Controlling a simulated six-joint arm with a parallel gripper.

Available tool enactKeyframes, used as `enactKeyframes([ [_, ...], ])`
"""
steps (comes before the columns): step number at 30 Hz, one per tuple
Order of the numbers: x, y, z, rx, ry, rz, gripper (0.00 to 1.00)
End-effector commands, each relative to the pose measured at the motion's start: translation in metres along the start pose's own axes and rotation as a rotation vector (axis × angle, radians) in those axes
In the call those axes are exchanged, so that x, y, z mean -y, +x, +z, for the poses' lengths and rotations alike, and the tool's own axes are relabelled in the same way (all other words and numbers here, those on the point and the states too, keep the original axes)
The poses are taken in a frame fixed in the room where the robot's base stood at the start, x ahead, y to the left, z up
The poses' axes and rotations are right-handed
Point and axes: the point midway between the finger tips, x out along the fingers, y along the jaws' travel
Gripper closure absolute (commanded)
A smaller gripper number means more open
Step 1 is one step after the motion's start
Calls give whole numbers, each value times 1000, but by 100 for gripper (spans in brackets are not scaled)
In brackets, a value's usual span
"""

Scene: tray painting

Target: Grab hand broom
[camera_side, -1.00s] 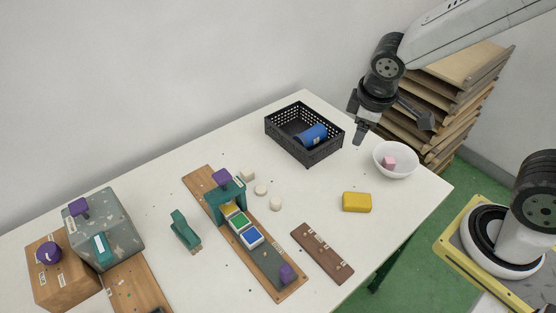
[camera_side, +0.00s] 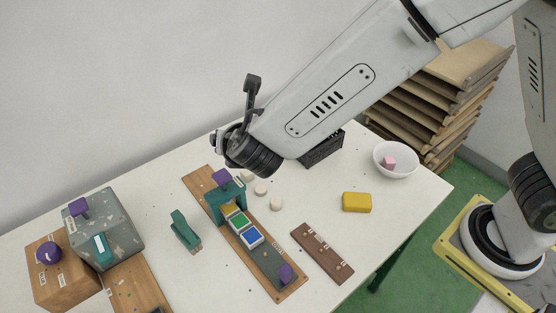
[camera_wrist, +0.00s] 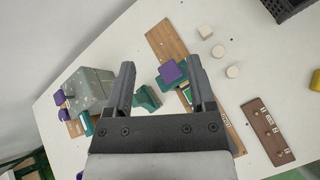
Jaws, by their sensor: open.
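The hand broom, a teal piece with a tan lower end, stands on the white table left of the long wooden board in the side view (camera_side: 185,230). In the wrist view the hand broom (camera_wrist: 147,98) shows between my fingers in the picture, nearer the left one. My gripper (camera_wrist: 161,67) is open with nothing between its fingers. In the side view my gripper (camera_side: 218,142) is high above the table, up and to the right of the broom, and its fingers are mostly hidden by my wrist.
A wooden board (camera_side: 204,185) carries a teal arch (camera_side: 215,210), coloured tiles and purple knobs. A grey speckled box (camera_side: 118,232) stands left of the broom. A dark brown strip (camera_side: 322,252), yellow block (camera_side: 357,202), white bowl (camera_side: 407,166) and black basket (camera_side: 325,152) lie to the right.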

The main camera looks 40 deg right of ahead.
Motion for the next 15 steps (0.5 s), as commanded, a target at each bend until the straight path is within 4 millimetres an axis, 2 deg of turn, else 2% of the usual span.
enactKeyframes([
  [1,-17,-4,-11,15,-81,51,29],
  [3,-38,-10,-22,42,-184,119,29],
  [12,-108,-40,-70,155,-516,357,29],
  [15,-100,-25,-86,154,-516,349,29],
])
